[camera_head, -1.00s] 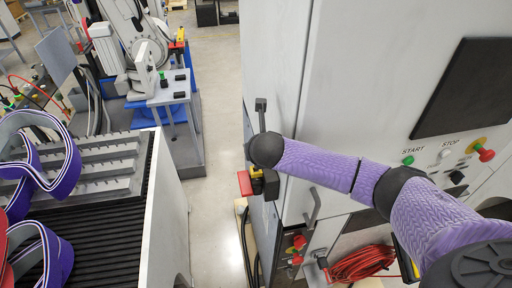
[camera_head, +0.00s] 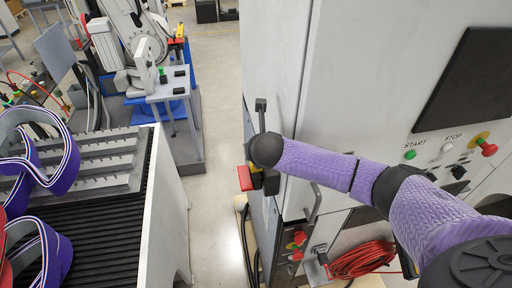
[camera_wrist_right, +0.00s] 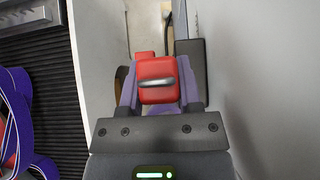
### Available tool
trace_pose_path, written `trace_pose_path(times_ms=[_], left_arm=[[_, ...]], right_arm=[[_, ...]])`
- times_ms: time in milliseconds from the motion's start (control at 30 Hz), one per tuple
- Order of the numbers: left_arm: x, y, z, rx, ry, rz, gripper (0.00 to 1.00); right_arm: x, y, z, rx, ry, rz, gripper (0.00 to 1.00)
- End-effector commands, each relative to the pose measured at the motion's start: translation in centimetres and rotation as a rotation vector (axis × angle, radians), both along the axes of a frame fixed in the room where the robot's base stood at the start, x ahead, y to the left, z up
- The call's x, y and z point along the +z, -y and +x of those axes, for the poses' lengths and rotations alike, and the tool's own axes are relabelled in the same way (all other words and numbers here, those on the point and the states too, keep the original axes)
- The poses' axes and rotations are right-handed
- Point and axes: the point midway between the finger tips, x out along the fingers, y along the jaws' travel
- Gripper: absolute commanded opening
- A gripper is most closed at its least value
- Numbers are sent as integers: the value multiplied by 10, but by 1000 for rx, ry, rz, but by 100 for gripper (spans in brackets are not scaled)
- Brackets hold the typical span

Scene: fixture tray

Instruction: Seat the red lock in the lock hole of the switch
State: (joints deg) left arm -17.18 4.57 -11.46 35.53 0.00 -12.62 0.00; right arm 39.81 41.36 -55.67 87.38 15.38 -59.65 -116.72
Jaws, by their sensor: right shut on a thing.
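In the right wrist view the red lock (camera_wrist_right: 157,82), with a grey metal shackle, sits between the purple fingers of my right gripper (camera_wrist_right: 158,100), which is shut on it. A smaller red part (camera_wrist_right: 145,56) shows just behind the lock. A dark block (camera_wrist_right: 191,75) lies beside the right finger, along the cabinet face. In the head view a red piece (camera_head: 245,178) shows below my dark wrist at the cabinet's side; I cannot tell whether it is lock or switch. My wrist covers most of that spot, and the lock hole is hidden. My left gripper is not in view.
A grey cabinet (camera_head: 375,65) with buttons and handles fills the right. A coiled red cable (camera_head: 362,258) hangs low on it. A machine with dark ribbed covers (camera_head: 110,245) and purple straps (camera_head: 62,165) stands left. Clear floor (camera_head: 215,150) runs between them.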

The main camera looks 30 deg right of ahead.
Motion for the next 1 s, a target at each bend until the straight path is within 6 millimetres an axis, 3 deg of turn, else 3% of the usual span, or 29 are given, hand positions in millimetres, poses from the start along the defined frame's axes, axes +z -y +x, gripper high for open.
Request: trace_pose_path(times_ms=[1000], left_arm=[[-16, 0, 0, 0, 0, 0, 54]], right_arm=[[-26, 0, 0, 1, 0, -1, 0]])
